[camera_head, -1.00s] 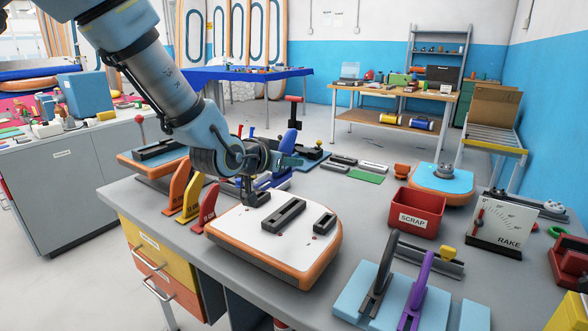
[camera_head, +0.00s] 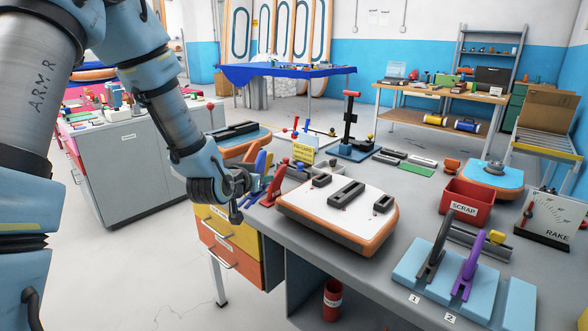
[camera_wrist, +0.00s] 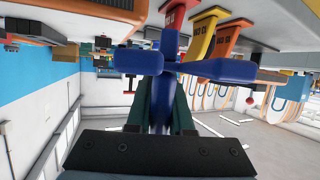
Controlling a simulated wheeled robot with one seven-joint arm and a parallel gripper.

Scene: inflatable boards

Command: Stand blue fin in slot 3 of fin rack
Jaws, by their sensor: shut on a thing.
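The blue fin is held in my gripper and fills the middle of the wrist view (camera_wrist: 160,68), its crossed base spreading to both sides between the dark fingers. In the head view my gripper (camera_head: 240,190) is beside the table's front left edge, and my wrist partly hides the fin. The fin rack (camera_head: 405,270) is a light blue block at the front right of the table. A dark grey fin (camera_head: 433,250) stands by label 1 and a purple fin (camera_head: 468,263) by label 2. To their right is a further light blue part (camera_head: 514,306); I cannot make out a label 3.
A white and orange board (camera_head: 320,208) lies between my gripper and the rack. A red fin (camera_head: 275,186) stands close to my gripper. A red scrap bin (camera_head: 466,200) and a rake gauge (camera_head: 552,220) are behind the rack.

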